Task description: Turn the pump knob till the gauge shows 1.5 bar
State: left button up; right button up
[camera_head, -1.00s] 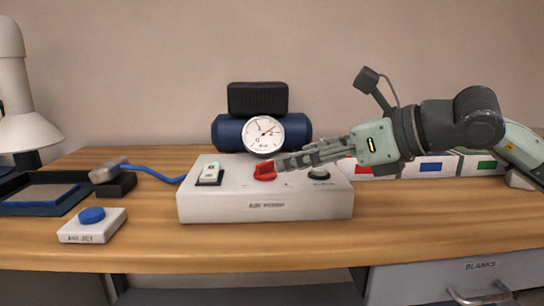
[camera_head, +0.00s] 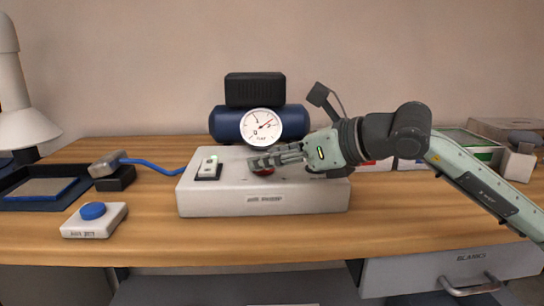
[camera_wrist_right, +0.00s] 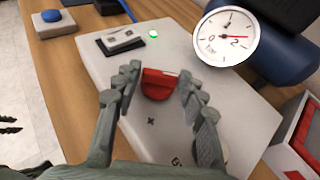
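The red pump knob (camera_wrist_right: 159,84) sits on top of the white pump box (camera_head: 264,203). My right gripper (camera_wrist_right: 158,82) reaches down over the knob from the right, with one finger on each side. The fingers are open; I cannot tell whether either touches the knob. In the head view the right gripper (camera_head: 254,165) hides most of the knob (camera_head: 263,171). The round white gauge (camera_head: 261,126) is on a blue tank behind the box. In the wrist view the gauge's (camera_wrist_right: 226,37) red needle points between 1 and 2, nearer 2.
A switch (camera_head: 208,167) with a lit green lamp (camera_wrist_right: 153,33) is on the box's left. A black block (camera_head: 255,89) sits on the blue tank (camera_head: 228,124). A blue-button box (camera_head: 94,219) and a tray (camera_head: 22,204) lie left. Coloured bins stand behind my right arm.

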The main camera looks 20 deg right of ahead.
jog(key=c, duration=0.6)
jog(key=shift+d+f, duration=0.1)
jog(key=shift+f, duration=0.05)
jog(key=shift+w+d+n+g+y+b, duration=0.1)
jog(key=shift+w+n+g+y+b, duration=0.05)
jog(key=shift+n+g+y+b, duration=0.6)
jog(key=shift+w+d+n+g+y, duration=0.1)
jog(key=shift+w+n+g+y, duration=0.05)
jog(key=shift+n+g+y, duration=0.55)
pick_arm(q)
jog(key=shift+a+v, duration=0.1)
jog(key=shift+v, duration=0.7)
jog(key=shift+a+v, duration=0.15)
jog(key=shift+v, duration=0.65)
pick_arm(e)
jog(key=shift+n+g+y, duration=0.55)
jog(key=shift+n+g, duration=0.1)
jog(key=shift+n, duration=0.4)
jog(key=o, duration=1.1)
jog(key=shift+o, duration=0.2)
jog(key=shift+d+r, duration=0.15)
jog(key=shift+r, duration=0.05)
